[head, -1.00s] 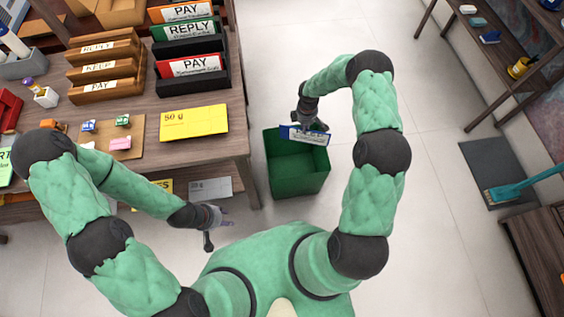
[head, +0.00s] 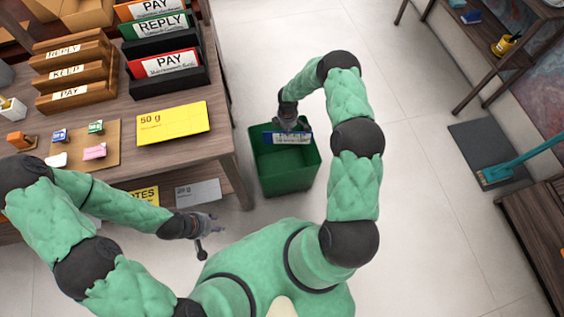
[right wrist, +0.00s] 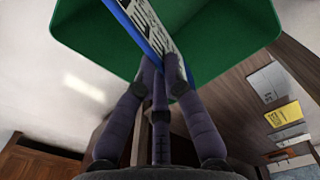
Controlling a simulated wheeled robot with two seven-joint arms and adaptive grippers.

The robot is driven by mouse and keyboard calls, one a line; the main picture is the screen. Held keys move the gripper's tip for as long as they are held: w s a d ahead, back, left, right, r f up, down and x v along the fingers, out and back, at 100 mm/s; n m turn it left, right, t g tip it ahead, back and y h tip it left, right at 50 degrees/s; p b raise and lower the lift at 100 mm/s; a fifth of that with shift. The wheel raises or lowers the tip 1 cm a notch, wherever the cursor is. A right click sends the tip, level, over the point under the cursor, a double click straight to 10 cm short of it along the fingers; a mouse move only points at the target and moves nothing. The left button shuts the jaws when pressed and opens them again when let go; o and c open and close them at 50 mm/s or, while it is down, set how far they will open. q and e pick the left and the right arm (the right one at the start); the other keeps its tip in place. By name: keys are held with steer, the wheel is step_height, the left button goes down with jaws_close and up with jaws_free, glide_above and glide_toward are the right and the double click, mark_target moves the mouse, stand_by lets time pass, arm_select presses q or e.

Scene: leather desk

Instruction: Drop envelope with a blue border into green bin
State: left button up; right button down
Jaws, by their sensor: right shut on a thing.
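The green bin (head: 287,185) stands on the floor just right of the desk, open side up. My right gripper (head: 288,125) is shut on the envelope with a blue border (head: 272,140). It holds the envelope over the bin's opening, near the far side. In the right wrist view the fingers (right wrist: 160,80) pinch the envelope's edge (right wrist: 135,25), with the green bin (right wrist: 225,40) beyond. My left gripper (head: 207,235) is open and empty, in front of the desk's near edge.
The wooden desk (head: 190,155) holds a yellow 50 g envelope (head: 172,123), labelled holders and a board of small coloured pieces. A grey envelope (head: 198,192) lies on a lower shelf. A dark mat (head: 475,140) with a teal broom lies at the right. The floor between is clear.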

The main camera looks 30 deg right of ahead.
steer(key=shift+f, duration=0.15)
steer(key=c, duration=1.3)
jaws_free()
steer(key=shift+o, duration=0.2)
step_height(320, 180, up, 12)
